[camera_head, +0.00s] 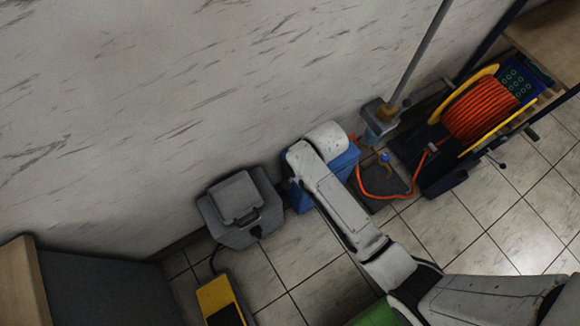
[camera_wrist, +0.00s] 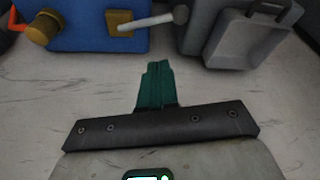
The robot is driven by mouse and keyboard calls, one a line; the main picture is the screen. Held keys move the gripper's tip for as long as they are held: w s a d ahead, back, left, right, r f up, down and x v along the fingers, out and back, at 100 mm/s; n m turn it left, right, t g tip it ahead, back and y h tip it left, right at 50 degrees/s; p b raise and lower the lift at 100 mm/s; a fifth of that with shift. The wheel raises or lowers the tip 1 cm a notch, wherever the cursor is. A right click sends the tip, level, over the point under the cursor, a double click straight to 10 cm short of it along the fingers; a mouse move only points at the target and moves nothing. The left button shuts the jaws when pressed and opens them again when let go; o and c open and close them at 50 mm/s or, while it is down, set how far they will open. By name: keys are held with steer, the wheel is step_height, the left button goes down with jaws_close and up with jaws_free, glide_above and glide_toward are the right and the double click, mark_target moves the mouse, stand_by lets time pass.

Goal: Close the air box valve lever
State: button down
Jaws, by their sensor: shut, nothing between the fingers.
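The blue air box (camera_head: 347,160) stands on the floor against the wall in the head view, partly covered by my arm. In the wrist view the air box (camera_wrist: 80,35) fills the top left. Its valve lever (camera_wrist: 150,22) is a pale bar with a grey knob, reaching right from a yellow block (camera_wrist: 118,24) roughly level across the picture. My gripper (camera_wrist: 155,68), with green fingers, is shut and empty. In the picture it lies below the lever, apart from it. My arm hides the gripper and lever in the head view.
A grey case (camera_head: 240,208) stands left of the air box, and its side shows close to the lever knob in the wrist view (camera_wrist: 232,38). A hose reel (camera_head: 480,108) with orange hose stands right. A yellow-black device (camera_head: 220,300) is front left. Tiled floor is partly clear.

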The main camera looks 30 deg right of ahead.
steer(key=w, duration=0.1)
steer(key=w+a+f, duration=0.1)
steer(key=w, duration=0.1)
steer(key=shift+a+f+n, duration=0.3)
steer(key=shift+a+f, duration=0.05)
steer(key=shift+f, duration=0.05)
steer(key=shift+w+f, duration=0.1)
steer(key=b+x, duration=0.3)
steer(key=x, duration=0.7)
steer(key=s, duration=0.1)
steer(key=s+d, duration=0.1)
steer(key=s, duration=0.1)
steer(key=shift+s+f+p, duration=0.2)
steer(key=shift+s+p, duration=0.05)
steer(key=shift+p, duration=0.1)
steer(key=shift+d, duration=0.1)
